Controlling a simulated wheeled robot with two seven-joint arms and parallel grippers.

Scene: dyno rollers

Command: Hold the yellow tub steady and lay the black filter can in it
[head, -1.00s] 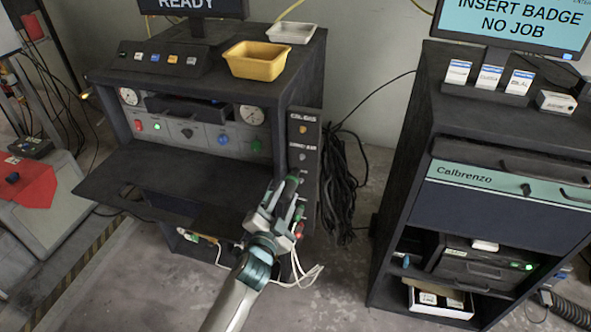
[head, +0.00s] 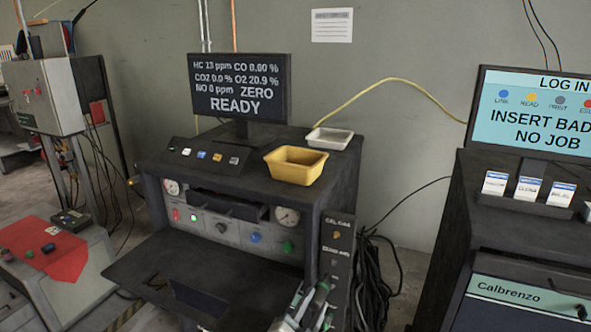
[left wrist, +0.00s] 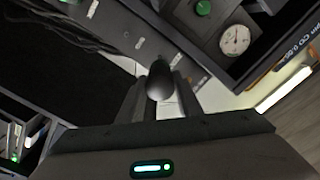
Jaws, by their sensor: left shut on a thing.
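The yellow tub (head: 296,166) stands upright on top of the dark analyser cabinet, near its right side, and looks empty. My left gripper (head: 322,288) is low at the bottom edge of the head view, in front of the cabinet's right side panel and well below the tub. In the left wrist view its fingers (left wrist: 160,92) are closed on a dark, rounded thing, which looks like the black filter can (left wrist: 159,78). Only its rounded end shows between the fingers. My right gripper is in neither view.
A white tray (head: 329,139) sits just behind the tub. A button box (head: 207,158) and the READY monitor (head: 238,87) stand to its left. A dark shelf (head: 170,268) juts out in front. Black cables (head: 374,290) hang between the cabinets.

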